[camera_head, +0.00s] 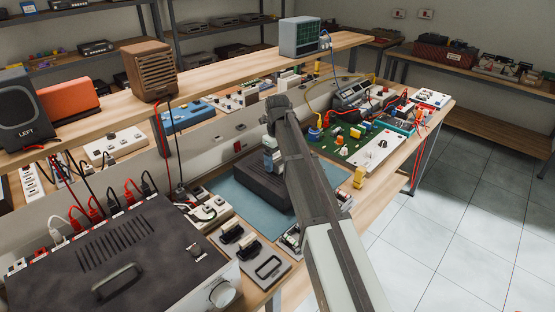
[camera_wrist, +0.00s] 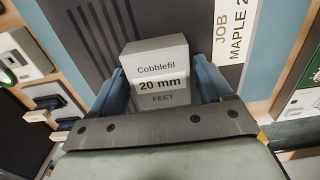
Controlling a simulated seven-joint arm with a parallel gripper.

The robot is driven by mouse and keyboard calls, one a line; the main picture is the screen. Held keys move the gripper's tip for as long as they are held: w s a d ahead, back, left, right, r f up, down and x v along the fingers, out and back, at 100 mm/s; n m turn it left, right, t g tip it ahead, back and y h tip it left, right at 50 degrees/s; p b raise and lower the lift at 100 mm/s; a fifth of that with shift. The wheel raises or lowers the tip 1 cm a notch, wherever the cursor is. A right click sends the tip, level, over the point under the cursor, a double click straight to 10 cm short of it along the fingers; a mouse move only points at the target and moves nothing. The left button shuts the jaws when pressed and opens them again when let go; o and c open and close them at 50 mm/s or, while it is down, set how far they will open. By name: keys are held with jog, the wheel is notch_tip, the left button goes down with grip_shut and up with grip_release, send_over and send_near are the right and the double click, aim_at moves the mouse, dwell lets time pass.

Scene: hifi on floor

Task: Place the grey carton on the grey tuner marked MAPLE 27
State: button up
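The grey carton (camera_wrist: 160,72), labelled "Cobblefil 20 mm FEET", stands between the two blue fingers of my gripper (camera_wrist: 168,90) in the wrist view. The fingers press against its two sides. The dark grey tuner (camera_head: 258,184) lies on a blue mat, and its slotted top (camera_wrist: 82,28) fills the area behind the carton in the wrist view. A white label there reads "JOB MAPLE 2", cut off by the frame edge. In the head view my gripper (camera_head: 271,158) is over the tuner's top. I cannot tell whether the carton touches the tuner.
The blue mat (camera_head: 235,203) has some bare room around the tuner. A large dark amplifier (camera_head: 110,255) with plugged cables stands at front left. A green circuit board (camera_head: 335,147) lies to the right. A raised shelf (camera_head: 210,82) with speakers runs behind.

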aim_at(278, 159)
jog(key=shift+o, duration=1.1)
notch_tip(278, 159, up, 12)
jog(key=shift+r, duration=0.15)
